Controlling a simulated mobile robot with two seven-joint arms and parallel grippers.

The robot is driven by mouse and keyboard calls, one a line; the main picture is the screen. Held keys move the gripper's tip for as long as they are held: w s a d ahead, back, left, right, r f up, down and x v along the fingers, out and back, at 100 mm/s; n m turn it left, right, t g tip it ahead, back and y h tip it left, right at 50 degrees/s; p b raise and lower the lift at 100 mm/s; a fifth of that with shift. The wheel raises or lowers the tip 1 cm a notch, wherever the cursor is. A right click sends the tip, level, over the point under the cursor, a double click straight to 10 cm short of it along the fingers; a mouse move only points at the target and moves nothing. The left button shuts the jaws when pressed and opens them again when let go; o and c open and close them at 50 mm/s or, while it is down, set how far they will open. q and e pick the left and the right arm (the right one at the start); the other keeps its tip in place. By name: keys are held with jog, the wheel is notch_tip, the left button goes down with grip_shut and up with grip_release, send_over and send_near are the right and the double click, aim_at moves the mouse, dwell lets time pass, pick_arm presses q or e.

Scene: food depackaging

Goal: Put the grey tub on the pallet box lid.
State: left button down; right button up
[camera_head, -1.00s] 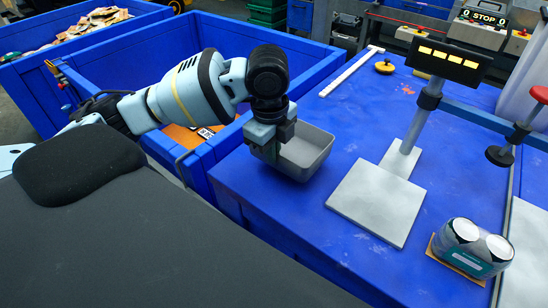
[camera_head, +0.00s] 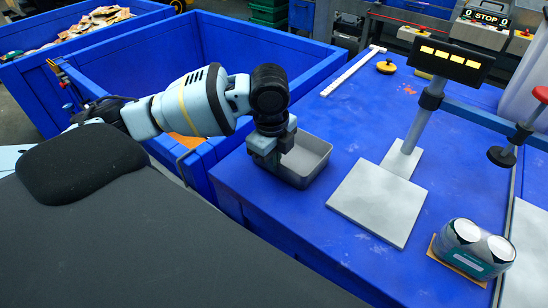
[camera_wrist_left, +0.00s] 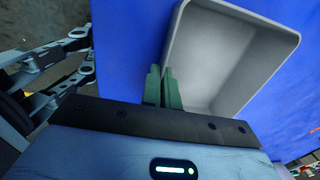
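The grey tub (camera_head: 312,160) is an open, empty rectangular container at the near-left part of the blue pallet box lid (camera_head: 290,215). It looks upright and on the lid or just above it; I cannot tell whether its base touches. My left gripper (camera_head: 275,156) points down at the tub's left wall. In the left wrist view the green fingers (camera_wrist_left: 163,88) are close together, one on each side of the wall of the tub (camera_wrist_left: 225,55), pinching it. My right gripper is not in view.
A scale with a grey plate (camera_head: 378,200) and lit display (camera_head: 448,57) stands right of the tub. Shrink-wrapped cans (camera_head: 470,248) sit at front right. A white T-shaped bar (camera_head: 350,70) and yellow knob (camera_head: 386,67) lie behind. An open blue box (camera_head: 245,45) is left of the lid.

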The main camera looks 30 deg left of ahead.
pick_arm(q)
jog(key=c, duration=1.7)
grip_release()
jog(key=r, duration=1.2)
jog(key=shift+s+r, duration=0.15)
jog(key=shift+s, duration=0.25)
